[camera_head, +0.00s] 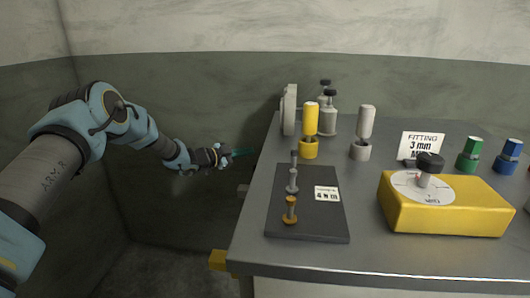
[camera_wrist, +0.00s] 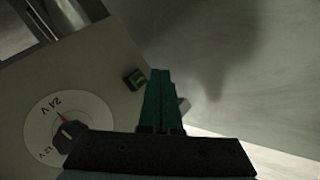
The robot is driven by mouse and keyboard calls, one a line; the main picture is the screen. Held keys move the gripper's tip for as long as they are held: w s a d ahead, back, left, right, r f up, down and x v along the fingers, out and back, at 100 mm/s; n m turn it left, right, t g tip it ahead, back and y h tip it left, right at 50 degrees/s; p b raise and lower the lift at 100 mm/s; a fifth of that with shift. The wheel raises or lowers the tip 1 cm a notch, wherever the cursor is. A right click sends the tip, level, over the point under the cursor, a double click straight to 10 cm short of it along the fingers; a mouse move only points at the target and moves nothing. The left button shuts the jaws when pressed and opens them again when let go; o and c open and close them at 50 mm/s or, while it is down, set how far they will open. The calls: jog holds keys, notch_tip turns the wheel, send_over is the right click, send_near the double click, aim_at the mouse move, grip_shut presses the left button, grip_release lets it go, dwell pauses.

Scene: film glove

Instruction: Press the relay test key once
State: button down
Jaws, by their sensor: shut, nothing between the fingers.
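In the head view my gripper (camera_head: 246,153) is at the left end of the grey bench (camera_head: 375,185). The panel and green key cannot be made out there.
A dial (camera_wrist: 68,130) marked 24 V and 12 V is on the panel, left of my fingers. A grey piece (camera_wrist: 183,104) shows right beside them. The bench holds a dark peg plate (camera_head: 320,225), a yellow box with a knob (camera_head: 450,212) and a yellow-topped post (camera_head: 310,120).

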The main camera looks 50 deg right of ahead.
jog(key=shift+s+d, duration=0.6)
jog(key=shift+s, duration=0.35)
jog(key=shift+s+d+f+b, duration=0.1)
jog(key=shift+b, duration=0.2)
dwell(1.2)
jog(key=shift+s+d, duration=0.15)
jog(key=shift+s, duration=0.1)
jog(key=shift+s+d+b, duration=0.25)
jog(key=shift+s+b, duration=0.15)
jog(key=shift+s, duration=0.05)
dwell(0.7)
dwell(0.3)
jog(key=shift+w+a, duration=0.5)
jog(key=shift+w, duration=0.3)
jog(key=shift+w+a+b, duration=0.15)
jog(key=shift+w+a, duration=0.3)
jog(key=shift+w, duration=0.25)
jog(key=shift+w+a+b, duration=0.15)
jog(key=shift+w+a, duration=0.3)
jog(key=shift+w, duration=0.25)
jog(key=shift+w+a+b, duration=0.15)
jog(key=shift+w+a, duration=0.3)
jog(key=shift+w, duration=0.25)
